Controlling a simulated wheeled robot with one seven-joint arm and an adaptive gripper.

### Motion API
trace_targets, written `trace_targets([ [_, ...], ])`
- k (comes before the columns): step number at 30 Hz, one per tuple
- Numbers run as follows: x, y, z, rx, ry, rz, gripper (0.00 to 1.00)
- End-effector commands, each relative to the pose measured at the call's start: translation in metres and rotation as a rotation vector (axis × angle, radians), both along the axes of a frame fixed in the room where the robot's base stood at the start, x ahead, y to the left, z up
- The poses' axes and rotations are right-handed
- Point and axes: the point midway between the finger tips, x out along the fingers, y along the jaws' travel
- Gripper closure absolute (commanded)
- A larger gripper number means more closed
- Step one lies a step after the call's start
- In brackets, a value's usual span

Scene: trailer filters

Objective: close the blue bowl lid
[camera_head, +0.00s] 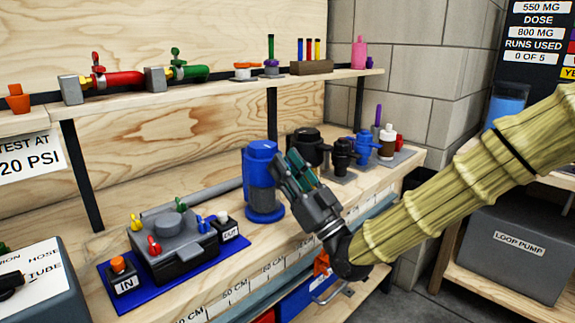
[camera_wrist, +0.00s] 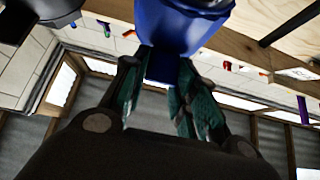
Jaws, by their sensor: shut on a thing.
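The blue bowl (camera_head: 264,207) stands upright on a round blue base on the workbench, with a blue lid (camera_head: 260,149) at its top. My gripper (camera_head: 286,158) reaches in from the right, its teal fingers at the right side of the lid. In the wrist view, my gripper (camera_wrist: 165,62) has a narrow blue part between its fingertips, below a wide blue body (camera_wrist: 182,24). The gripper is shut on that part, which looks like part of the lid. My fingers hide part of the right side; whether the lid sits fully down I cannot tell.
A black canister (camera_head: 306,146) stands close behind my gripper, with smaller black and blue ones to its right. A grey box (camera_head: 172,246) on a blue mat lies left of the bowl. A shelf (camera_head: 215,88) with red and green cylinders runs above.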

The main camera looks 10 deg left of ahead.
Motion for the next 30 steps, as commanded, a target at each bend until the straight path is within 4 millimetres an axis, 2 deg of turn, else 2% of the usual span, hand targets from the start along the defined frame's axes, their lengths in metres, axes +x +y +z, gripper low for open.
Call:
trace_targets([
  [1,-0.002,0.002,-0.012,-0.017,0.015,0.006,1.0],
  [6,-0.002,0.002,-0.012,-0.016,0.016,0.006,1.0],
  [7,-0.002,0.002,-0.012,-0.016,0.016,0.006,0.68],
  [10,-0.002,0.002,-0.012,-0.016,0.016,0.006,0.5],
  [22,-0.001,0.0,-0.006,-0.008,0.007,0.001,0.5],
  [30,-0.013,-0.022,-0.023,-0.006,0.008,0.0,0.5],
])
